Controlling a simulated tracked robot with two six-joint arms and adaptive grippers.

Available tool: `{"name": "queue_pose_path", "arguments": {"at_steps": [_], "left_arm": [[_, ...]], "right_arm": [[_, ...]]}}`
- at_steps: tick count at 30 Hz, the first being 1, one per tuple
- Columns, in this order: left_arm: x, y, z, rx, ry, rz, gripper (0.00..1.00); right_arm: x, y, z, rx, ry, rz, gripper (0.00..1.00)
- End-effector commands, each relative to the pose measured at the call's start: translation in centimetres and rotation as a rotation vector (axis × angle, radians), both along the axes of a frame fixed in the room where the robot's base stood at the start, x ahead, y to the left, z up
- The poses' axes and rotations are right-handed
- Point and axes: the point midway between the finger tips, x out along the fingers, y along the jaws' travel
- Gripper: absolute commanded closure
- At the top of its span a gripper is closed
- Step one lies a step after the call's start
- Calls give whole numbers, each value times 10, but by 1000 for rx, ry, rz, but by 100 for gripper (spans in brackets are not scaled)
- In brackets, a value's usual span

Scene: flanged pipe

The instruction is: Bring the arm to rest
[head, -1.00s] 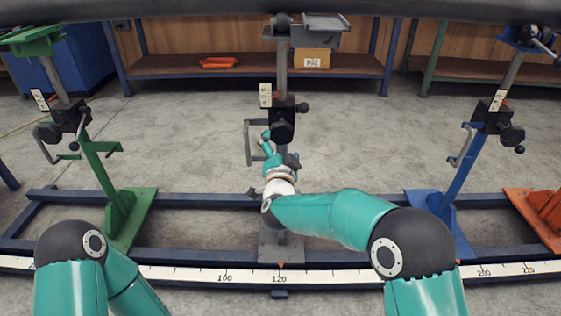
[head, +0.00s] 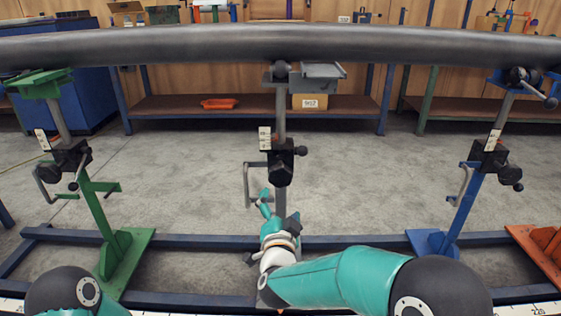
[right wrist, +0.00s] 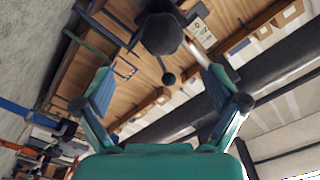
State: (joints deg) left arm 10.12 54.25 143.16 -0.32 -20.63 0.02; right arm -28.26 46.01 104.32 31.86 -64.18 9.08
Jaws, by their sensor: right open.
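My right arm reaches forward from the lower right in the head view. Its teal right gripper (head: 265,207) is in front of the middle grey stand (head: 281,125), below its black clamp block and close to its crank handle (head: 247,185). I cannot tell whether a finger touches the handle. In the right wrist view the two fingers (right wrist: 160,88) are wide apart with nothing between them; a dark round knob (right wrist: 161,34) shows beyond. My left arm's dark joint shows at the lower left of the head view; its gripper is out of view.
A long grey pipe (head: 420,43) runs across the top, above the stands. A green stand (head: 100,215) is left, a blue stand (head: 470,200) right, both with cranks. Blue floor rails (head: 350,242) join the bases. Open concrete floor (head: 360,185) lies between the stands.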

Motion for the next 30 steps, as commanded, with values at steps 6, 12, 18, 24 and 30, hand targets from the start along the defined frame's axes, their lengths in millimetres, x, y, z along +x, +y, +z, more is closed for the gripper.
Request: {"name": "queue_pose_path", "arguments": {"at_steps": [6,12,18,24,30], "left_arm": [[0,0,7,0,0,0,46],[0,0,19,0,0,0,46],[0,0,29,0,0,0,46],[0,0,35,0,0,0,46],[0,0,35,0,0,0,46]], "right_arm": [[17,-56,-23,-7,48,-90,4],[3,-150,-119,-75,260,-173,4],[-76,-194,-242,-142,626,-59,4],[-194,-185,-322,-156,982,178,4],[-289,-153,-346,-166,1204,433,4]]}}
